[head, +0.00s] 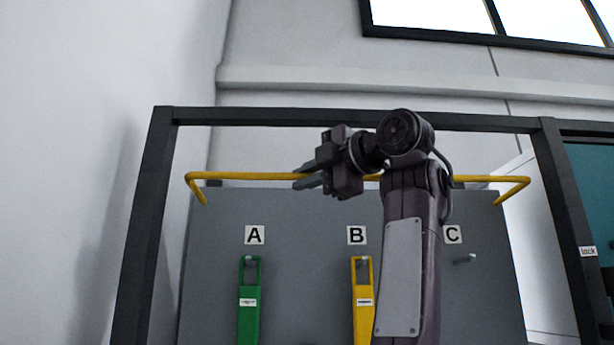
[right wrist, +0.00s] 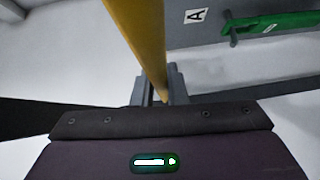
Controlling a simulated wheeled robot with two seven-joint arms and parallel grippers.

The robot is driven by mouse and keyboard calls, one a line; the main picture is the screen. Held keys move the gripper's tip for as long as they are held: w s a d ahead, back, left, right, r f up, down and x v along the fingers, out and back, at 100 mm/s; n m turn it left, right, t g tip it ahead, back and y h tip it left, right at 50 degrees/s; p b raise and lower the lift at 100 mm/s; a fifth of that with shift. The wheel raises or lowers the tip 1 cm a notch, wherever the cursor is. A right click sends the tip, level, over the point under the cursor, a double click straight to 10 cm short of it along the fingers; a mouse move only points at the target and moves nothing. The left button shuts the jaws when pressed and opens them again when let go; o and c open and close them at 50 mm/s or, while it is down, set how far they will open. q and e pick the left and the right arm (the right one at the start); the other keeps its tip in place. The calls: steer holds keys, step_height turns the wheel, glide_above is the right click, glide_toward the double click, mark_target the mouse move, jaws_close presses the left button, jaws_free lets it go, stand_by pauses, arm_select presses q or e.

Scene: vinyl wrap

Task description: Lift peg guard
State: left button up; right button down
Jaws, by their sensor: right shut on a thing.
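The peg guard is a yellow bar (head: 240,176) that runs across the top of the grey panel in the head view, with bent ends at left and right. My right gripper (head: 306,176) is shut on the bar, left of its middle. In the right wrist view the bar (right wrist: 140,40) runs down between the two fingers (right wrist: 161,88). Below the bar are pegs labelled A, B and C. A green tool (head: 249,300) hangs at A and a yellow tool (head: 362,300) at B. Peg C (head: 464,259) shows bare. My left gripper is not in view.
A dark frame (head: 140,230) surrounds the grey panel (head: 305,280). My right arm covers part of the panel between B and C. A white wall is at the left.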

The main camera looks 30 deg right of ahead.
steer(key=c, duration=1.8)
jaws_free()
steer(key=shift+s+r, duration=0.1)
steer(key=shift+r, duration=0.15)
steer(key=shift+c, duration=0.2)
steer(key=o, duration=0.4)
steer(key=shift+w+f, duration=0.1)
steer(key=shift+w, duration=0.1)
steer(key=shift+s, duration=0.1)
steer(key=shift+s+d+f, duration=0.1)
steer(key=shift+s, duration=0.15)
steer(key=b+v, duration=0.3)
steer(key=v, duration=0.4)
steer(key=shift+s, duration=0.15)
